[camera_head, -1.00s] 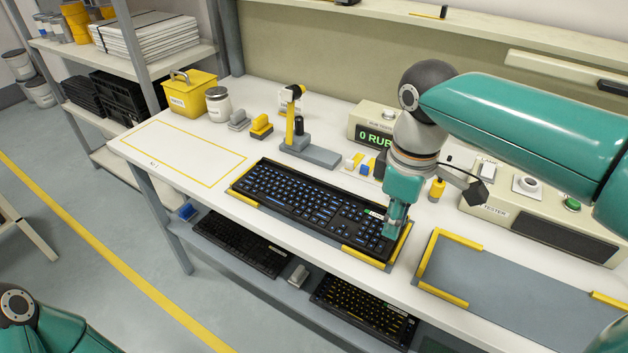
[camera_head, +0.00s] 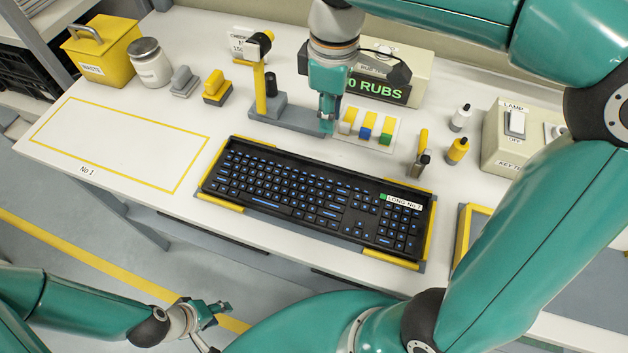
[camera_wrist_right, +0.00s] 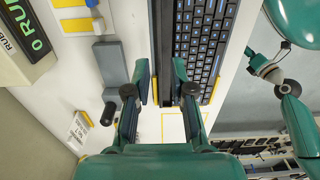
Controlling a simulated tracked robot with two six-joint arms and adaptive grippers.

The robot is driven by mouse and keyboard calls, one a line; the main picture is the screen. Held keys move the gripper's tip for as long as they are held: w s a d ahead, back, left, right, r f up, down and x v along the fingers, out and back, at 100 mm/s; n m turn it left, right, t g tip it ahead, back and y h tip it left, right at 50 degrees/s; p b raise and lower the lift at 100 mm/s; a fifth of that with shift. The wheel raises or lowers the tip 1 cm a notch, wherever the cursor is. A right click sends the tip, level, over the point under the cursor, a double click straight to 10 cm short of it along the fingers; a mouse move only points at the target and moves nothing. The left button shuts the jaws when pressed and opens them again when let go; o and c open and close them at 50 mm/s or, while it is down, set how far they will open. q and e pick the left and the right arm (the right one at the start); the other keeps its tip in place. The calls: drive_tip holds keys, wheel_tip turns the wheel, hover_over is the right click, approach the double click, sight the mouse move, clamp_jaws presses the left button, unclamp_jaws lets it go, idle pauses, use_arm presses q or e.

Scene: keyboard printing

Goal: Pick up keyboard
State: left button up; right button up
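A black keyboard (camera_head: 315,200) with blue-lit keys and a white label at its right end lies flat on the table, with yellow strips at its corners. It also shows in the right wrist view (camera_wrist_right: 207,35). My right gripper (camera_head: 328,122) points down just behind the keyboard's back edge, near the grey stand. In the right wrist view its fingers (camera_wrist_right: 162,85) are apart, with the keyboard's dark back edge appearing between or below them; contact cannot be told. My left gripper (camera_head: 215,322) is low at the bottom left, in front of the table, with its fingers apart and empty.
The grey stand (camera_head: 290,118) with a yellow post is close to my right gripper. The yellow-outlined area (camera_head: 120,140) at left is clear.

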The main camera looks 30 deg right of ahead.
hover_over(330, 165)
wheel_tip(330, 165, down, 9)
drive_tip(key=shift+b, duration=0.4)
drive_tip(key=shift+f, duration=2.7)
clamp_jaws()
